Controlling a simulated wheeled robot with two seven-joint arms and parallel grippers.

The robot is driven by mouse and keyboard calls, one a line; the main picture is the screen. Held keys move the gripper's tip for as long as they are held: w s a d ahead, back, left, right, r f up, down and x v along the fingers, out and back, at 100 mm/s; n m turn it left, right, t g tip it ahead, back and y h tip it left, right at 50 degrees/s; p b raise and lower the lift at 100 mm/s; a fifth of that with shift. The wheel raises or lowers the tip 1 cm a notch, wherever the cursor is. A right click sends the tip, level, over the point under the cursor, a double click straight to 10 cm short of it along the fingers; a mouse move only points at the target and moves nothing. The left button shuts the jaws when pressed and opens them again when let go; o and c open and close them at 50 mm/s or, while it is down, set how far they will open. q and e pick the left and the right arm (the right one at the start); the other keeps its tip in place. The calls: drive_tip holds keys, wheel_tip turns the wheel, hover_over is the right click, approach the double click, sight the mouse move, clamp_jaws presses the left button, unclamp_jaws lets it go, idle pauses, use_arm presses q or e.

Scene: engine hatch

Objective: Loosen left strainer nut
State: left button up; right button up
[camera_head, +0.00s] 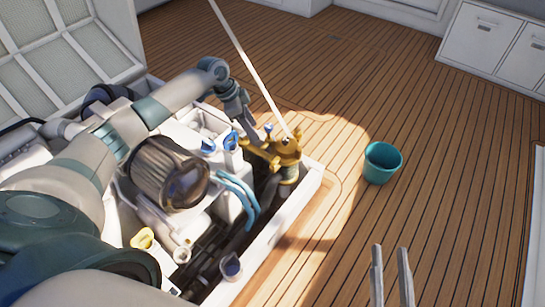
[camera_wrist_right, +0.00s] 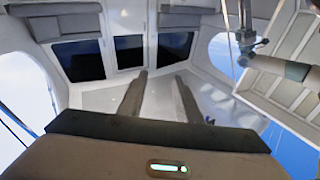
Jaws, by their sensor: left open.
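The brass strainer (camera_head: 287,160) stands upright at the right edge of the engine bay, with its brass top fittings in the head view. My left gripper (camera_head: 258,138) is open at the left side of the strainer's top, reaching down from the arm that crosses over the engine. The left strainer nut is small and partly hidden there; I cannot tell whether the fingers touch it. My right gripper (camera_head: 391,252) is open and empty over the deck, away from the strainer. Its two spread fingers also show in the right wrist view (camera_wrist_right: 161,82).
The engine (camera_head: 165,172) with hoses and caps fills the open hatch at left. A white hatch rim (camera_head: 275,240) borders it. A teal bucket (camera_head: 382,162) stands on the wooden deck (camera_head: 440,180). White cabinets (camera_head: 490,40) are at the back right. Open deck lies between.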

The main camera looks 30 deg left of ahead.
use_arm(q)
drive_tip(key=shift+f, duration=0.15)
drive_tip(key=b, duration=0.2)
approach(274, 158)
drive_tip(key=b+x, duration=0.2)
drive_tip(key=x, duration=0.4)
drive_tip(key=shift+f, duration=0.25)
drive_tip(key=shift+x, duration=0.85)
use_arm(e)
drive_tip(key=s+d+r+t+y, duration=0.2)
drive_tip(key=r+t, duration=0.5)
drive_tip(key=r, duration=0.4)
drive_tip(key=shift+s+d+r+t, duration=0.3)
drive_tip(key=shift+s+t, duration=0.1)
drive_tip(key=shift+s, duration=0.1)
use_arm(q)
drive_tip(key=c, duration=1)
